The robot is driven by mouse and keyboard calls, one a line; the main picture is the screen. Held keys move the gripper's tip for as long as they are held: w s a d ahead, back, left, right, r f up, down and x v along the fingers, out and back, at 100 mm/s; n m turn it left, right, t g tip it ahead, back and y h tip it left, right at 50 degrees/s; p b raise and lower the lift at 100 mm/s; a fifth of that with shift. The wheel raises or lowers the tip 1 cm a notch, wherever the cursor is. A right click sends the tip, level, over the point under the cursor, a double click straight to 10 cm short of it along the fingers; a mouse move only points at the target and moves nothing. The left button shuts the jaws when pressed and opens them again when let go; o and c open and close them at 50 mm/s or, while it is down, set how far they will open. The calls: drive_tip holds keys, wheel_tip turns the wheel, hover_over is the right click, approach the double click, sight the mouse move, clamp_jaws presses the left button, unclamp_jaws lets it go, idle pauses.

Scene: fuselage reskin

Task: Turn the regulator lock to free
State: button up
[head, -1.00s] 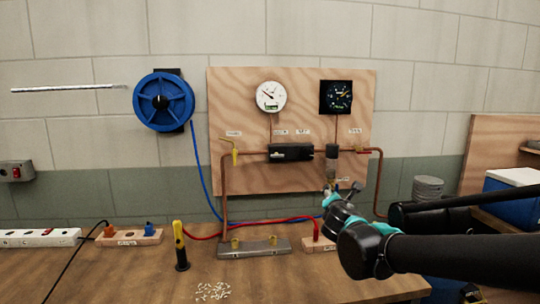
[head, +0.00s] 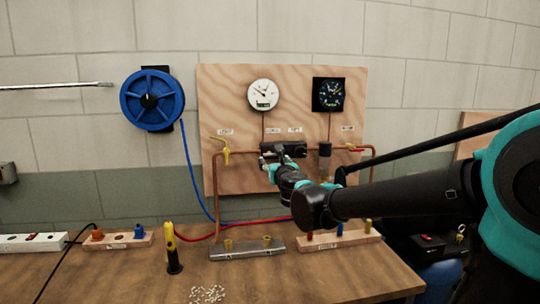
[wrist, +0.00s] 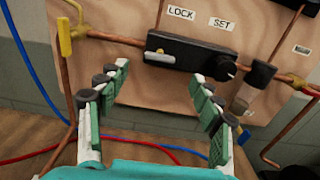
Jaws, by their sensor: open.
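The regulator (wrist: 192,56) is a black block in the copper pipe line on the plywood panel; it also shows in the head view (head: 291,147), partly behind my gripper. Under the LOCK label, its small pale lock lever (wrist: 158,57) lies roughly sideways on the front face, with a brass pivot. A round black knob (wrist: 227,69) sits below and right of the SET label. My gripper (wrist: 158,74) is open and empty, its fingers pointing at the regulator. The lever shows between the fingertips, apparently beyond them. In the head view my gripper (head: 275,160) is at the regulator's left end.
A yellow-handled valve (wrist: 65,36) stands left of the regulator, and a filter with a black cap (wrist: 261,76) is to the right. Red and blue hoses run below. The workbench (head: 120,275) holds a metal manifold (head: 247,249) and a yellow-black tool (head: 171,248).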

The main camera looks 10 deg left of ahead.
sight(271, 154)
drive_tip(key=x, duration=1)
drive_tip(key=shift+w, duration=0.1)
drive_tip(key=shift+c, duration=0.4)
drive_tip(key=c, duration=1.1)
